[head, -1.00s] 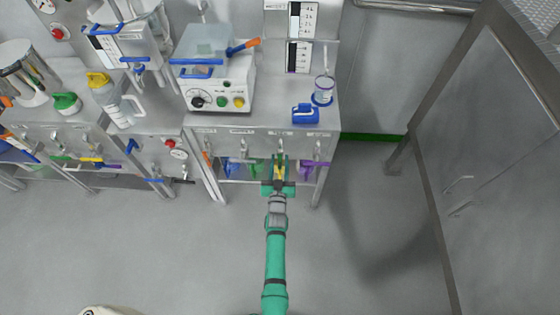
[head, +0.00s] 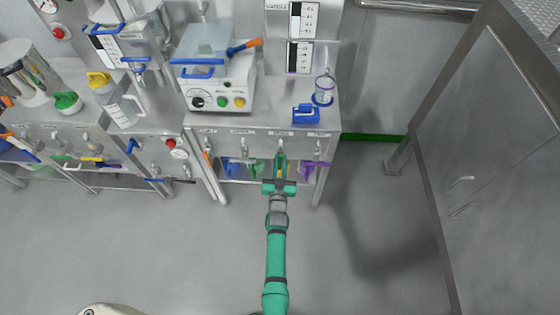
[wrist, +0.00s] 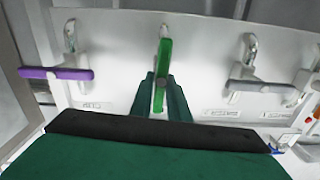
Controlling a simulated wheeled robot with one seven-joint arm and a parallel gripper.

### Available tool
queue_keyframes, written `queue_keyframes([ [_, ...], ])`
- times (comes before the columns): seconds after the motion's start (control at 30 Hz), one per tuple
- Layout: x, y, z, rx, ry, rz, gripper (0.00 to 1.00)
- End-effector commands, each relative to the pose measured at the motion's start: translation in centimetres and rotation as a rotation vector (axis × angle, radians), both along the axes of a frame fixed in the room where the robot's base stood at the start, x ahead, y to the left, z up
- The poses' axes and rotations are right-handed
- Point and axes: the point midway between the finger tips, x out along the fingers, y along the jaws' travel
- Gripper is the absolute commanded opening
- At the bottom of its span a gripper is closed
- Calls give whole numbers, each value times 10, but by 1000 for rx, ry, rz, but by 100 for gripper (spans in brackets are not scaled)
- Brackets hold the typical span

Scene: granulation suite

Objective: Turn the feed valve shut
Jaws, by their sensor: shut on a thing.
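A row of small lever valves is fixed on the front of the steel bench, with labels too small to read. In the wrist view a bright green lever (wrist: 163,65) stands upright in the middle, between the dark green fingers of my gripper (wrist: 162,103). The fingers are shut on this lever. A purple lever (wrist: 60,74) lies crosswise on the left of the wrist view, and a grey lever (wrist: 262,86) crosswise on the right. Neither touches the gripper.
On the bench above stand a white machine (head: 218,92) with coloured buttons, a blue item (head: 305,115) and a clear cup (head: 324,88). A purple lever (head: 308,170) is close right of the gripper. Open floor (head: 150,250) lies in front; a steel cabinet (head: 500,190) stands right.

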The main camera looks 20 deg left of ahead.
Motion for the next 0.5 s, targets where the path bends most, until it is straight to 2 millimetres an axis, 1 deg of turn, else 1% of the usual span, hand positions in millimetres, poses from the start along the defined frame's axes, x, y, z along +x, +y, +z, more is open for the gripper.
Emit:
queue_keyframes([
  [0.17, 2, -2, 0, 112, 33, 0, 0],
  [0.5, 2, -2, -1, 416, 119, 3, 0],
])
